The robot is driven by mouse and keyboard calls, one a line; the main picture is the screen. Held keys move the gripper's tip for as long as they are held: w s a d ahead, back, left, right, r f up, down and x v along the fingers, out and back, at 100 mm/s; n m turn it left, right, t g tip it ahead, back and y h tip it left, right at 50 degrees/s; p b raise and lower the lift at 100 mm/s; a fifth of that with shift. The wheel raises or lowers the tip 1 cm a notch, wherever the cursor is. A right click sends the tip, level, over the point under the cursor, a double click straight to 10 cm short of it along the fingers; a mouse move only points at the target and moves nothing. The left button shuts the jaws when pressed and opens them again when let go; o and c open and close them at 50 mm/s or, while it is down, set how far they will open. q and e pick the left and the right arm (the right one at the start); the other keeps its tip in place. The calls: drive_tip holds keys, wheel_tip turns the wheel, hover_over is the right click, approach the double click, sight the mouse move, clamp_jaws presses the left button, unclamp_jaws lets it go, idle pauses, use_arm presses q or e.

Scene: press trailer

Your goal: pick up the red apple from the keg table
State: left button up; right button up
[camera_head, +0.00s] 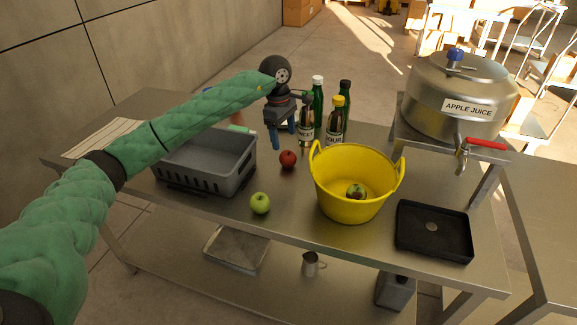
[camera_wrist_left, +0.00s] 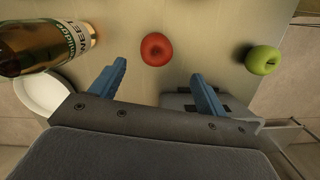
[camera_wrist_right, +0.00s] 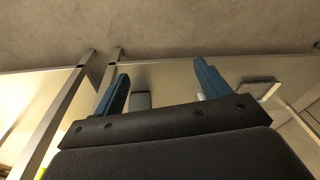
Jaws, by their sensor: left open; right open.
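A red apple (camera_head: 288,159) sits on the steel table (camera_head: 285,210), between the grey crate and the yellow tub. My left gripper (camera_head: 282,140) is open and empty, pointing down above the table beside the apple. In the left wrist view the red apple (camera_wrist_left: 156,49) lies ahead of the two blue fingers (camera_wrist_left: 157,80), between their lines and apart from them. My right gripper (camera_wrist_right: 162,85) is open and empty in the right wrist view. It is not seen in the head view.
The yellow tub (camera_head: 340,205) holds another apple (camera_head: 356,191). Bottles (camera_head: 318,105) stand behind the left gripper. A juice pot (camera_head: 455,95) and a black tray (camera_head: 433,231) are at right.

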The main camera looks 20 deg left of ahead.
sight(287, 153)
use_arm(q)
drive_tip(key=shift+f+b, duration=0.3)
drive_tip(key=shift+f, duration=0.4)
use_arm(e)
wheel_tip(287, 153, up, 4)
drive_tip(key=s+r, duration=0.1)
use_arm(q)
drive_tip(key=shift+d+f+p, duration=0.2)
drive_tip(key=shift+f+p, duration=0.35)
drive_tip(key=shift+f, duration=0.7)
drive_tip(key=f, duration=0.1)
drive_tip(key=f+p, duration=0.1)
drive_tip(key=f, duration=0.1)
drive_tip(key=f+p, duration=0.1)
drive_tip(key=shift+w+d+f, duration=0.15)
drive_tip(key=shift+w+d, duration=0.05)
drive_tip(key=shift+d, duration=0.2)
drive_tip(key=shift+f+p, duration=0.3)
drive_tip(key=shift+f, duration=0.1)
use_arm(e)
wheel_tip(287, 153, down, 16)
drive_tip(key=shift+d+r, duration=0.25)
drive_tip(key=shift+d, duration=0.1)
use_arm(q)
drive_tip(key=shift+c, duration=0.2)
drive_tip(key=c, duration=1)
use_arm(e)
drive_tip(key=shift+s, duration=0.1)
